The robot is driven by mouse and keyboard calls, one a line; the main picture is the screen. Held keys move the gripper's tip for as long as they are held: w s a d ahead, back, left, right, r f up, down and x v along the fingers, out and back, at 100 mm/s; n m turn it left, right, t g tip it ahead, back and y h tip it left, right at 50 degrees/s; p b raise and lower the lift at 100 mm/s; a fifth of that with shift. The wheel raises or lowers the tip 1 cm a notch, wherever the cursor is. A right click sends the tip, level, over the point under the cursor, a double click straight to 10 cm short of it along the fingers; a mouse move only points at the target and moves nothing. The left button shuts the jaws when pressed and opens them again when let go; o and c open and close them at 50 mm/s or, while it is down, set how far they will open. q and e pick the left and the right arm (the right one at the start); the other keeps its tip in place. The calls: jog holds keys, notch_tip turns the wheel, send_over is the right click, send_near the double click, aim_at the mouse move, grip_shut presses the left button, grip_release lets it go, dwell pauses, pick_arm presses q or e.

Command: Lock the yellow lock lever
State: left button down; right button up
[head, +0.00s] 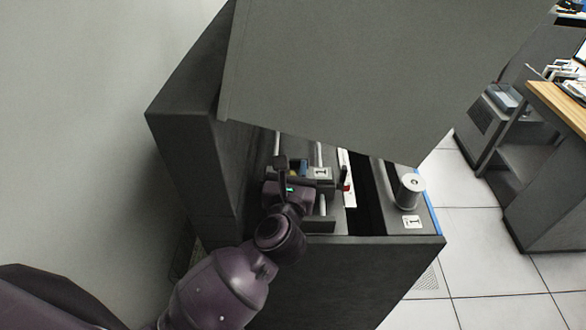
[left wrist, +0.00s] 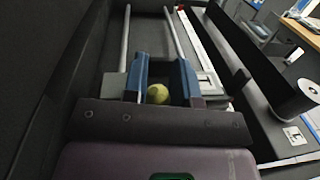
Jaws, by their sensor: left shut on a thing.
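The yellow lock lever shows as a round yellow knob (left wrist: 158,94) between the two blue-tipped fingers of my left gripper (left wrist: 160,85) in the left wrist view. The gripper is shut on it, and the fingers hide the knob's sides and the rest of the lever. In the head view my left gripper (head: 292,170) reaches down into the open grey cabinet (head: 340,285), and only a small bit of yellow shows by its fingers. My right gripper is in neither view.
A large grey lid (head: 350,70) stands raised over the cabinet. A metallic spool (head: 410,190) stands on the cabinet's right side above a label marked 1 (head: 411,222). Metal rails (left wrist: 183,40) run beyond the fingers. A desk (head: 560,105) stands at the right across tiled floor.

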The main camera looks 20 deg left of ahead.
pick_arm(q)
jog(key=m, duration=0.1)
jog(key=d+m, duration=0.1)
jog(key=m, duration=0.1)
jog(key=shift+w+d, duration=0.25)
jog(key=shift+d, duration=0.05)
jog(key=shift+w+d+f+m+g, duration=0.1)
jog(key=shift+d+m+g, duration=0.15)
jog(key=shift+m, duration=0.35)
jog(key=shift+w+d+m+g, duration=0.1)
jog(key=shift+d+m+g, duration=0.15)
jog(key=shift+m, duration=0.35)
jog(key=c, duration=1.2)
grip_release()
jog(key=shift+s+a, duration=0.1)
jog(key=o, duration=0.3)
jog(key=shift+a, duration=0.1)
jog(key=shift+d, duration=0.25)
